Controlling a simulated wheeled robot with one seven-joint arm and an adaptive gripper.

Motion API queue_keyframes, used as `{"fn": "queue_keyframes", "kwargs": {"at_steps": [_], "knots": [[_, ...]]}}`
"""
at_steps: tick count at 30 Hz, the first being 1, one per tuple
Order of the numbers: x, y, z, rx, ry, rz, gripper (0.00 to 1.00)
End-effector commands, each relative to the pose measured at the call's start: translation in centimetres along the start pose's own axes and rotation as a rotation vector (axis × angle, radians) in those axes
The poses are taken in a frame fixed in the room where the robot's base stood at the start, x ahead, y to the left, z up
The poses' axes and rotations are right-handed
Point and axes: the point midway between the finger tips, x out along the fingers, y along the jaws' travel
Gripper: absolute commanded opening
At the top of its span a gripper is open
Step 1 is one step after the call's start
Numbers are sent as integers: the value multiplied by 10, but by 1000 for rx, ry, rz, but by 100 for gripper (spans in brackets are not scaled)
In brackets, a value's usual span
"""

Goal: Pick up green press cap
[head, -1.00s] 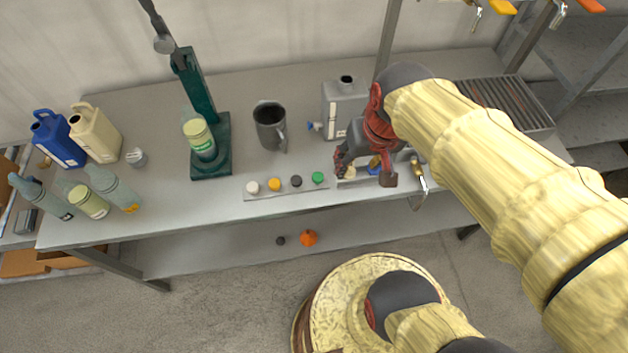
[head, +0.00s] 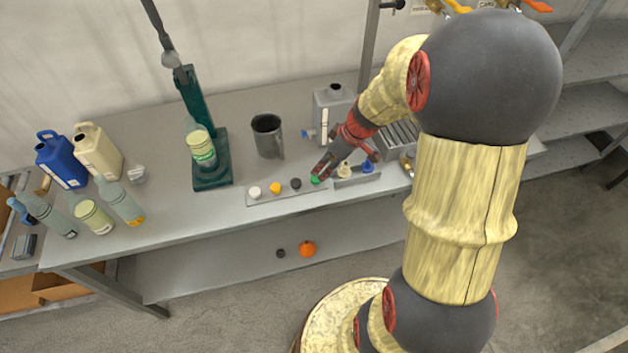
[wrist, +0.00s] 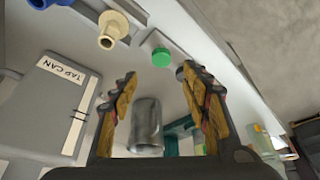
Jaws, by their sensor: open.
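The green press cap (head: 315,180) sits at the right end of a grey strip (head: 262,198) on the bench, beside the black, yellow and white caps. In the wrist view the green cap (wrist: 161,57) shows beyond the fingertips, between them and slightly above. My gripper (head: 322,172) is close to the green cap in the head view and partly overlaps it. In the wrist view my gripper (wrist: 157,75) has its two fingers spread with nothing between them. I cannot tell whether a finger touches the cap.
A grey mug (head: 266,135) stands behind the strip. A white-labelled grey can (head: 330,108) is behind my gripper. Cream and blue fittings (head: 368,165) sit just right of the green cap. A green press stand (head: 213,172) is to the left. The bench front is clear.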

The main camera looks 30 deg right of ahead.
Motion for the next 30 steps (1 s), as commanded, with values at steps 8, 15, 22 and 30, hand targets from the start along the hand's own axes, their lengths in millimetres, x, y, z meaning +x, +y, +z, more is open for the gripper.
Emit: {"fn": "queue_keyframes", "kwargs": {"at_steps": [8,15,22,30], "knots": [[27,-1,1,-11,-2,-4,47],[60,-2,5,-10,-3,-4,47],[77,-1,4,-10,-1,-1,47],[76,-1,4,-10,-1,-1,44]]}}
